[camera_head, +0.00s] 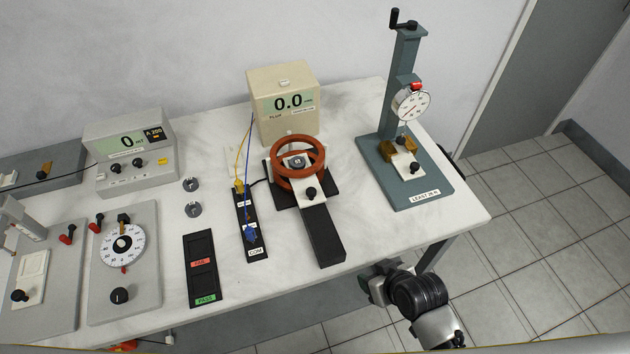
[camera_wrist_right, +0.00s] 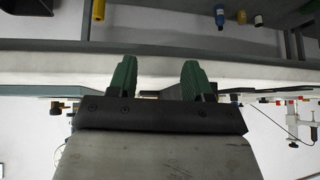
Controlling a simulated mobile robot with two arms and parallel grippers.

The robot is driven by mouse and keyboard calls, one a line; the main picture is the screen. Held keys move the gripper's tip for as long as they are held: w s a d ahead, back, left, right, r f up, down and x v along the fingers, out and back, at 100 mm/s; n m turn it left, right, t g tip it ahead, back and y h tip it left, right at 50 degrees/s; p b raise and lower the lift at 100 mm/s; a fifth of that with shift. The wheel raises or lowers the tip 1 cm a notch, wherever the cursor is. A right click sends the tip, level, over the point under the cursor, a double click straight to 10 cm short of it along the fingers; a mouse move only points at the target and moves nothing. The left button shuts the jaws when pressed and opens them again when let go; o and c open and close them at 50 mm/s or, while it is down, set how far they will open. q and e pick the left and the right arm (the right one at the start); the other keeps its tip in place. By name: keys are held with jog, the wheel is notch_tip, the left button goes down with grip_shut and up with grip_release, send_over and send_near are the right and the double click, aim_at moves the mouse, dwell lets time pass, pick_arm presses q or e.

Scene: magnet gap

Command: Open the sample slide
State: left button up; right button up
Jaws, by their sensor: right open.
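The sample slide (camera_head: 312,182) looks like a pale plate with a black knob (camera_head: 311,193), on a black rail (camera_head: 322,235) that runs toward the table's front edge. Its far end passes under an orange ring (camera_head: 298,150), where a small dark round piece (camera_head: 297,162) sits on it. The front part of the rail is bare. My right gripper (camera_head: 372,288) is beyond the table's front edge, right of the rail's near end and apart from it. In the right wrist view its green fingers (camera_wrist_right: 158,78) are apart with nothing between them. My left gripper is out of view.
A cream meter (camera_head: 284,108) reading 0.0 stands behind the ring. A gauge stand (camera_head: 405,175) is at right. A black strip with blue and yellow plugs (camera_head: 257,243) lies left of the rail. Dial panels (camera_head: 125,285) are at left. The tabletop right of the rail (camera_head: 385,225) is clear.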

notch_tip(320, 180, up, 4)
jog(key=n+t+y+p, duration=0.2)
jog(key=n+t+y, duration=0.1)
jog(key=t+y, duration=0.15)
send_near(313, 192)
jog(key=shift+y, duration=0.35)
jog(key=x, duration=0.9)
jog(key=shift+w+f, duration=0.3)
jog(key=shift+g, duration=0.25)
grip_shut()
